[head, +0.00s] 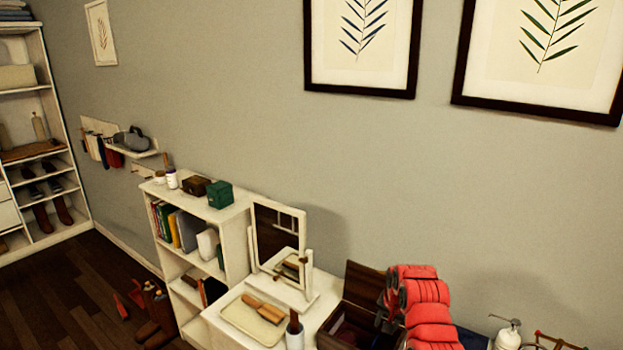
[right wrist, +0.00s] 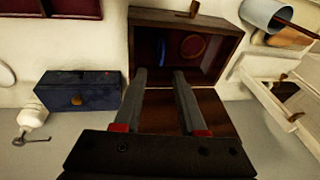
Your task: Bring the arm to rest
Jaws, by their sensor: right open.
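My right arm, with red segments, comes down at the lower right of the head view. My right gripper (right wrist: 160,76) is open, with two grey parallel fingers apart and nothing between them. In the right wrist view its fingers lie in front of an open brown wooden box (right wrist: 225,18) with a dark red lining. A small round thing (right wrist: 193,46) shows inside the box. The box also shows in the head view (head: 362,283), partly hidden by my arm. I cannot tell whether the fingertips are inside the box. My left gripper is in neither view.
A blue box (right wrist: 80,88) and a white pump bottle (right wrist: 33,116) stand beside the wooden box. A mirror (head: 279,240), a tray with a wooden brush (head: 264,308) and a white shelf (head: 232,222) stand left of my arm.

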